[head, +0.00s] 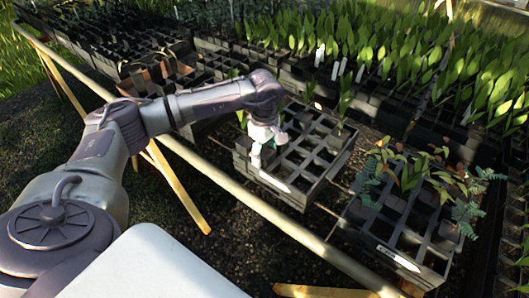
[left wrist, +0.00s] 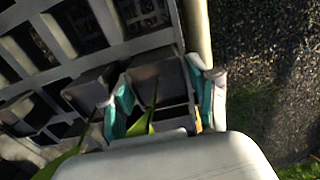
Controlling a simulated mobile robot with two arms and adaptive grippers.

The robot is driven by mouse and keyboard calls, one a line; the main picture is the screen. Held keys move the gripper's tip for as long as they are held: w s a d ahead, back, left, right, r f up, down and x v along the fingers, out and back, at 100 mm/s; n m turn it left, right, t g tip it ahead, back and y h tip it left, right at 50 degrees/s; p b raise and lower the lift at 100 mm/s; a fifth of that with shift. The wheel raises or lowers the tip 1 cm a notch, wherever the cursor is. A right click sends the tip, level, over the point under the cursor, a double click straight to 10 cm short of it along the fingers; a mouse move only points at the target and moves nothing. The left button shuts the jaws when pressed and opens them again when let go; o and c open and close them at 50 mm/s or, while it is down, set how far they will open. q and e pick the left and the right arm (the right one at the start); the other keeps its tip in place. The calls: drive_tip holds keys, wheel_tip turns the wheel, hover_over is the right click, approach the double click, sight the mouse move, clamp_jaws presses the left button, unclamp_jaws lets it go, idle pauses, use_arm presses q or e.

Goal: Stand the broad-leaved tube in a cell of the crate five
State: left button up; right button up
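My left gripper (head: 262,143) is over the near-left corner of the middle crate (head: 310,193). A second crate (head: 345,222), with feathery and reddish seedlings, stands to the right. Both crates carry pale labels that I cannot read surely. My right gripper is out of view.
A few leafy plants (head: 344,98) stand in the middle crate's far cells; many of its cells are empty. Dense rows of broad-leaved seedlings (head: 375,40) fill crates behind. A wooden rail (head: 230,188) runs along the bench's near edge, with dark ground in front.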

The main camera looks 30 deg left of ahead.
use_arm(q)
drive_tip(key=shift+o, duration=1)
drive_tip(key=shift+r, duration=0.15)
wheel_tip(320, 180, up, 12)
